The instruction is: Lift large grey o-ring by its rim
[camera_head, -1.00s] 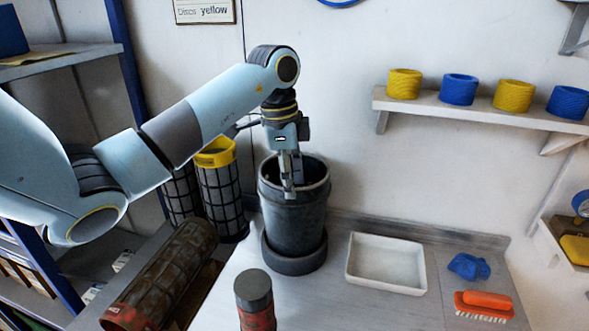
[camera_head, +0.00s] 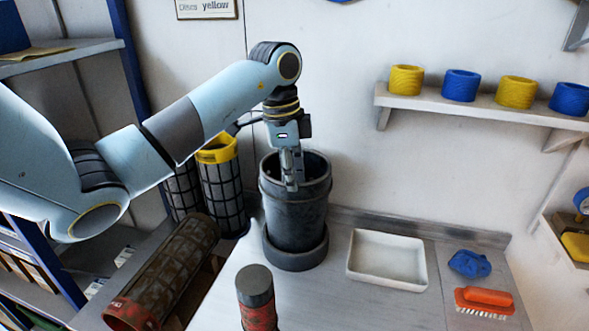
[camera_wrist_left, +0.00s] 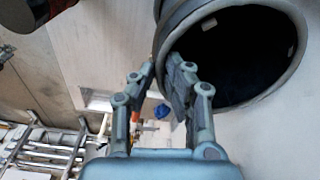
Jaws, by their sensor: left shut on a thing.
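A tall dark grey round vessel (camera_head: 292,222) stands upright on the bench, with a thick grey rim and a wider grey ring (camera_head: 297,258) around its foot. I cannot tell a separate o-ring apart from these. My left gripper (camera_head: 292,183) points down at the vessel's near top rim and is shut on it. In the left wrist view, the fingers (camera_wrist_left: 164,70) sit either side of the edge of the round rim (camera_wrist_left: 285,78), with the dark hollow beyond. My right gripper is out of view.
A white tray (camera_head: 388,260), a blue cloth (camera_head: 469,264) and an orange brush (camera_head: 485,298) lie to the right. A red can with a grey lid (camera_head: 256,290) stands in front. A yellow-topped mesh cylinder (camera_head: 219,180) is at left. Bare bench (camera_head: 340,300) lies before the tray.

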